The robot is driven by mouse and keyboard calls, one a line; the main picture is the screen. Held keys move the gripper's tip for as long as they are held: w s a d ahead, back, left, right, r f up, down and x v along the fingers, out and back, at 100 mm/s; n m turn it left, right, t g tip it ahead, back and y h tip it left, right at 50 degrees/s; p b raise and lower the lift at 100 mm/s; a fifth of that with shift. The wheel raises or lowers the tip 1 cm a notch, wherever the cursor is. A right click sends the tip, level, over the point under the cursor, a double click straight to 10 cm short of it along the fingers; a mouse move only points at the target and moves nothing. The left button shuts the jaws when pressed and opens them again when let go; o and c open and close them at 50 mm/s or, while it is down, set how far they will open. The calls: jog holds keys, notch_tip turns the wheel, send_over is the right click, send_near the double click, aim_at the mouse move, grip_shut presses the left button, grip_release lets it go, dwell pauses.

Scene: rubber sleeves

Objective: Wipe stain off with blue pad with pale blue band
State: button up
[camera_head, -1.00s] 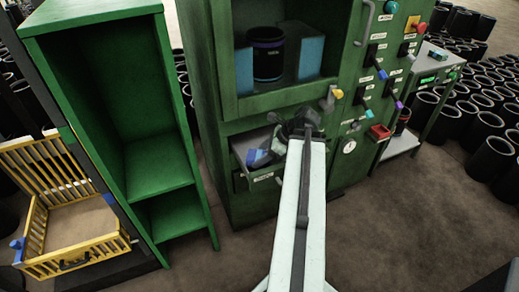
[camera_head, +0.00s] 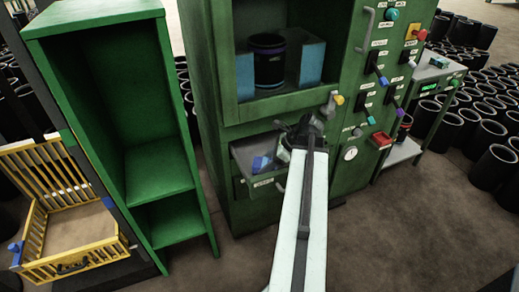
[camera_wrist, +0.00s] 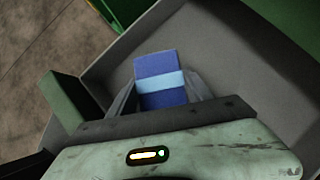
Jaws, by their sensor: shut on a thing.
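The blue pad with a pale blue band (camera_wrist: 159,66) is in the middle of the wrist view, with the band across it. My gripper (camera_wrist: 161,88) is shut on it, one grey finger on each side. The pad is over or in the open grey drawer (camera_wrist: 235,60); I cannot tell whether it touches the bottom. In the head view, my gripper (camera_head: 276,154) is at the drawer (camera_head: 240,153), with a blue piece (camera_head: 260,163) beside it, seemingly the pad. I make out no stain in either view.
The drawer belongs to a green machine (camera_head: 220,180) with levers and knobs at right. Its upper opening holds a black sleeve (camera_head: 267,62) between blue blocks. A green shelf (camera_head: 160,170) and a yellow crate (camera_head: 100,255) stand left. Many black sleeves crowd the right floor.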

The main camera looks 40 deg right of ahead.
jog(key=shift+w+a, duration=0.15)
jog(key=shift+a, duration=0.35)
jog(key=shift+w+a, duration=0.15)
jog(key=shift+a, duration=0.35)
jog(key=shift+w+a+r, duration=0.15)
jog(key=shift+a, duration=0.05)
notch_tip(320, 180, up, 5)
jog(key=p, duration=0.4)
jog(key=shift+d+p, duration=0.15)
jog(key=shift+p, duration=0.15)
notch_tip(320, 180, up, 3)
jog(key=p, duration=0.3)
